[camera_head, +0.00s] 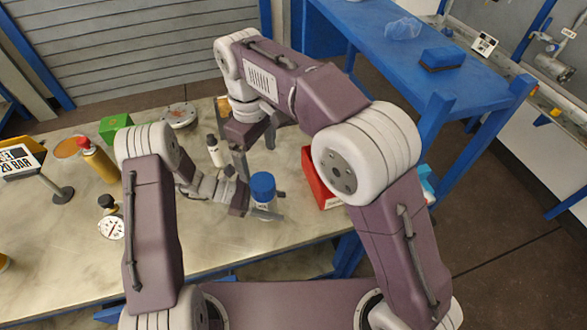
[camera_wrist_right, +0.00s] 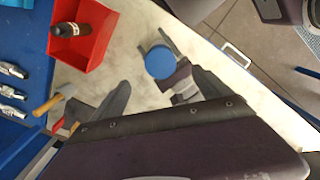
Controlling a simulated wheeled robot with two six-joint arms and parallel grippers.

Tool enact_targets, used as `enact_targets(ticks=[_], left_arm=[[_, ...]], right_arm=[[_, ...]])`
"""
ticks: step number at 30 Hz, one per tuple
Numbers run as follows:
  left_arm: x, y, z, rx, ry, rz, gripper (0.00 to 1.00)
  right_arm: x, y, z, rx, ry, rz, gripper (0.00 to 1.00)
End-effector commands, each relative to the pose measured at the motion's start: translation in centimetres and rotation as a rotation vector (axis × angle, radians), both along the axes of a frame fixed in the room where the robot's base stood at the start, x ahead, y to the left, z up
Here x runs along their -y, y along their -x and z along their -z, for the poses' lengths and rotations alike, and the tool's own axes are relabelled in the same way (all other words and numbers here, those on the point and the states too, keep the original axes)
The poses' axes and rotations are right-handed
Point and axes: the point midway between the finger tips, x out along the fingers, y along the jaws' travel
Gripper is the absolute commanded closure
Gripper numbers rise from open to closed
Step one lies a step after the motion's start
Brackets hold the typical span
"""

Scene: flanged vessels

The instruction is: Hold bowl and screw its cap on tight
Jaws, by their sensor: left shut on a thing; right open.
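The bowl (camera_head: 263,205) is a small pale vessel with its blue cap (camera_head: 262,184) on top, standing upright near the front of the bench. My left gripper (camera_head: 266,209) is shut on the bowl from the left, with its fingers around the side below the cap. My right gripper (camera_head: 256,150) is open and empty, fingers pointing down, behind and above the cap. In the right wrist view the cap (camera_wrist_right: 160,62) is a round blue disc ahead of the open fingers, apart from them. How far the cap is seated on the bowl cannot be told.
A red bin (camera_head: 317,182) stands right of the bowl; in the right wrist view it holds a dark bottle (camera_wrist_right: 68,30). A white bottle (camera_head: 214,152) stands behind my left gripper. A gauge (camera_head: 111,227), yellow cylinder (camera_head: 101,165) and green box (camera_head: 115,127) are at left. The front bench is clear.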

Motion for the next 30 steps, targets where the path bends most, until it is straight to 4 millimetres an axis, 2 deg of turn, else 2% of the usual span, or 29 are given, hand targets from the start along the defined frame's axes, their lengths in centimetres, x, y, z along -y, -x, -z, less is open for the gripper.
enact_targets(ticks=[5, 7, 11, 14, 17, 21, 25, 30], left_arm=[[0.0, 0.0, -0.1, 0.001, 0.001, 0.000, 1.00], [0.0, 0.0, -0.1, 0.001, 0.001, 0.000, 1.00], [0.0, 0.0, -0.1, 0.001, 0.001, 0.000, 1.00], [0.0, 0.0, -0.1, 0.001, 0.001, 0.000, 1.00], [0.0, 0.0, -0.1, 0.001, 0.001, 0.000, 1.00], [0.0, 0.0, -0.1, 0.001, 0.001, 0.000, 1.00], [0.0, 0.0, -0.1, 0.001, 0.001, 0.000, 1.00], [0.0, 0.0, -0.1, 0.001, 0.001, 0.000, 1.00]], right_arm=[[0.3, -0.1, 0.1, 0.000, 0.000, 0.010, 0.12], [1.3, -0.3, 0.6, 0.002, -0.003, 0.048, 0.12], [5.7, -0.8, 2.9, 0.009, -0.014, 0.215, 0.12], [10.3, -0.4, 5.4, 0.022, -0.029, 0.391, 0.12], [14.8, 1.2, 7.8, 0.037, -0.042, 0.568, 0.12], [20.0, 4.8, 11.0, 0.057, -0.057, 0.798, 0.12], [23.0, 8.3, 13.1, 0.075, -0.067, 0.960, 0.12], [24.6, 10.9, 14.4, 0.086, -0.072, 1.066, 0.12]])
